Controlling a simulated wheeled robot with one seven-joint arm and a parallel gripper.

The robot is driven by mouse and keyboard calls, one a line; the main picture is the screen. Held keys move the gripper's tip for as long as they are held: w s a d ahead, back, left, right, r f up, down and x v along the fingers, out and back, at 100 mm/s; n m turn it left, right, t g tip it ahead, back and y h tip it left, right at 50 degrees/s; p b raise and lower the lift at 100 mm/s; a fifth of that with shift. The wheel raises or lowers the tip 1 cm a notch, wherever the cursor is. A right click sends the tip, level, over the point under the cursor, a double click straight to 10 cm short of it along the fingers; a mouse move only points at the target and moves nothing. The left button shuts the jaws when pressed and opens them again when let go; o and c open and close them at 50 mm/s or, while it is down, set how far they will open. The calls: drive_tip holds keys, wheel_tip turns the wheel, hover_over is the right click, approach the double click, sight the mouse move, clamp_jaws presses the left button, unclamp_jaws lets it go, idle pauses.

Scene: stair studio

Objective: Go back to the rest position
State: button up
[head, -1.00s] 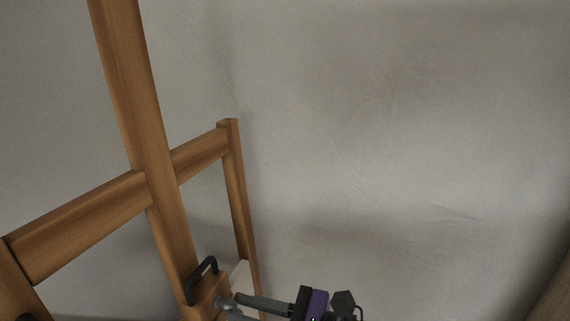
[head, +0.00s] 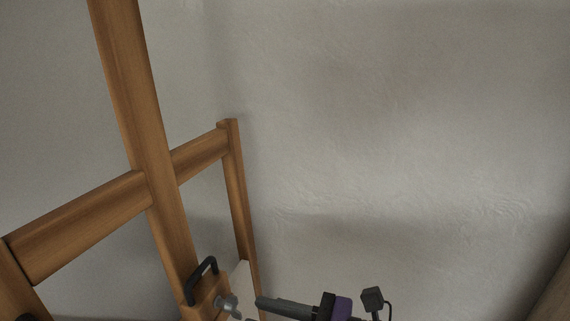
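My gripper (head: 258,310) shows at the bottom edge of the head view, right of the wooden easel. One grey finger points left toward a metal knob (head: 228,303) on the easel, with a small gap between them. The purple and black wrist part and a small dark camera-like block sit behind the finger. The lower part of my gripper is cut off by the frame edge, so its opening is hidden. I see nothing held.
The wooden easel (head: 150,150) fills the left side, with an upright post, a crossbar and a black handle (head: 203,279) low down. A plain grey wall (head: 400,130) lies behind. A brown edge (head: 553,295) shows at the lower right.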

drive_tip(key=shift+v, duration=1.15)
